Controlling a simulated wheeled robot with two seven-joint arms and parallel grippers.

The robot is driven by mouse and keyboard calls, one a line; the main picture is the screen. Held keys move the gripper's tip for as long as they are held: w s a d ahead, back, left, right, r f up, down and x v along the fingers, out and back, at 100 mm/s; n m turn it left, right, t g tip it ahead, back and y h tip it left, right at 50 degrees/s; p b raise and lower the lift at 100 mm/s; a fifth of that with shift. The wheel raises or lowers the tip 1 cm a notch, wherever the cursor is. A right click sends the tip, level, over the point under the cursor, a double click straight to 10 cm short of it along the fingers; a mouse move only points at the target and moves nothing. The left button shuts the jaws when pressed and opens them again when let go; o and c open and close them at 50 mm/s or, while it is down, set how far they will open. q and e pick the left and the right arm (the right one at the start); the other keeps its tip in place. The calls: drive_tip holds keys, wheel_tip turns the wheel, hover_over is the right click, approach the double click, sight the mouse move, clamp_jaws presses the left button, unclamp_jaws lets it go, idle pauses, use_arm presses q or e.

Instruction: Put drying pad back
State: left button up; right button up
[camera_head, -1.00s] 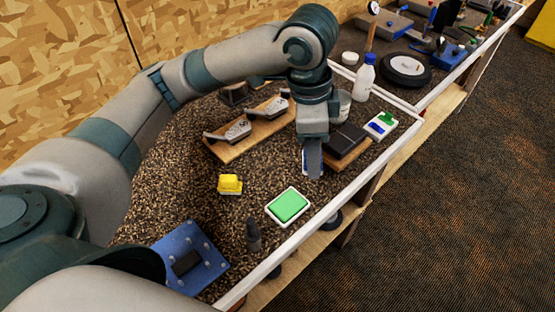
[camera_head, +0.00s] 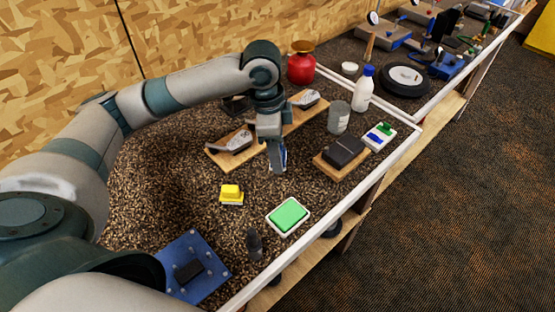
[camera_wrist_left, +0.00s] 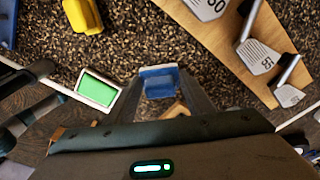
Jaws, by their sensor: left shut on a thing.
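A small blue-and-white pad (camera_wrist_left: 158,82) is between the fingers of my left gripper (camera_head: 277,168), which is shut on it. In the head view the pad (camera_head: 283,157) shows partly behind the fingers, above the speckled bench top. A green pad (camera_head: 288,215) in a white tray lies flat nearer the bench's front edge; it also shows in the left wrist view (camera_wrist_left: 97,89). I cannot tell from the pictures which of the two is the drying pad. My right gripper is not in view.
Golf club heads lie on a wooden board (camera_head: 215,155) behind my gripper. A yellow block (camera_head: 231,195) is at its lower left. A dark block on a wooden base (camera_head: 326,165), a grey cup (camera_head: 339,118) and a white bottle (camera_head: 363,90) stand to the right. Bench top between is bare.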

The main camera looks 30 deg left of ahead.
use_arm(q)
drive_tip(key=shift+f, duration=0.6)
drive_tip(key=shift+f+p, duration=0.55)
drive_tip(key=shift+f, duration=0.85)
drive_tip(key=shift+f, duration=0.15)
drive_tip(key=o, duration=1)
drive_tip(key=shift+o, duration=0.2)
